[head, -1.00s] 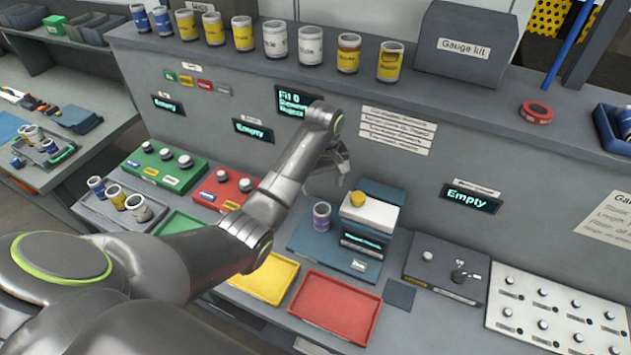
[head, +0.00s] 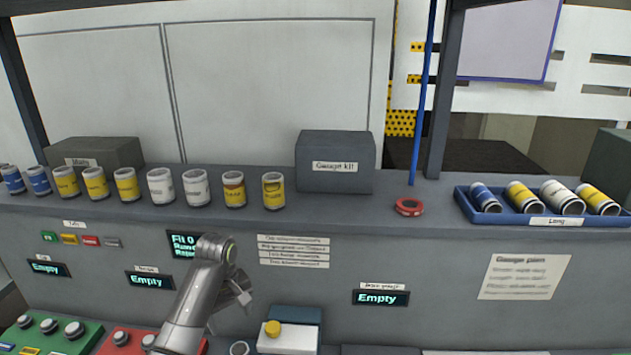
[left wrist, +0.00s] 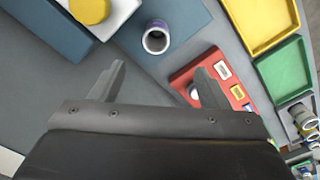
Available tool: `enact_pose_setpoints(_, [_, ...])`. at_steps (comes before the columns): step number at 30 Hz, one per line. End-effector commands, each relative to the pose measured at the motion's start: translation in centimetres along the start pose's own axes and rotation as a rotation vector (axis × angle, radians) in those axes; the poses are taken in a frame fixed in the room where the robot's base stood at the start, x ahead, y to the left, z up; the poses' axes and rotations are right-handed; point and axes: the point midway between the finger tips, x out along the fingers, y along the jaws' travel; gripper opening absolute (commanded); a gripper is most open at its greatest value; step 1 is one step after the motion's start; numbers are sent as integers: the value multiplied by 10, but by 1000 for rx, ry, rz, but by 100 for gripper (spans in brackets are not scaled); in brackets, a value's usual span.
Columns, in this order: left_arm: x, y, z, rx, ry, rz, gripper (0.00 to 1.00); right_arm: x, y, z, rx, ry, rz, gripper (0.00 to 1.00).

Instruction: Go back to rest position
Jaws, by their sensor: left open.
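My left gripper (head: 243,300) is in front of the grey panel in the head view, to the left of the white device with the yellow knob. In the left wrist view its two fingers (left wrist: 160,85) are apart with nothing between them. A purple-labelled can (left wrist: 157,38) stands beyond the fingertips on a blue-grey base, apart from them. The top of that can (head: 239,348) just shows at the bottom of the head view. My right gripper is not in view.
Several cans (head: 195,188) line the shelf, with a gauge kit box (head: 335,160), a red tape roll (head: 409,207) and a blue tray (head: 469,213) of cans farther right. Below are the white device (head: 289,340), a green button box (head: 85,343) and a red one (left wrist: 211,67).

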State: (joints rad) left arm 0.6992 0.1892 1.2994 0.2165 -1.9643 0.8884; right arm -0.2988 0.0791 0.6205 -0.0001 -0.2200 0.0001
Motion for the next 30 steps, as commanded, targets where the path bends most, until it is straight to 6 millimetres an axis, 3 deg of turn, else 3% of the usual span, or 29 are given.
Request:
enact_pose_setpoints(6, [58, -55, 36, 135, 44, 25, 70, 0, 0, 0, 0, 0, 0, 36])
enact_pose_setpoints(15, [102, -145, 102, 349, 144, 48, 70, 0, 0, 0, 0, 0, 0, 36])
enact_pose_setpoints(24, [96, -231, 172, 540, 252, 31, 70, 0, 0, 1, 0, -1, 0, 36])
enact_pose_setpoints(30, [79, -265, 201, 622, 300, 9, 70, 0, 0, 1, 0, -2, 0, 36])
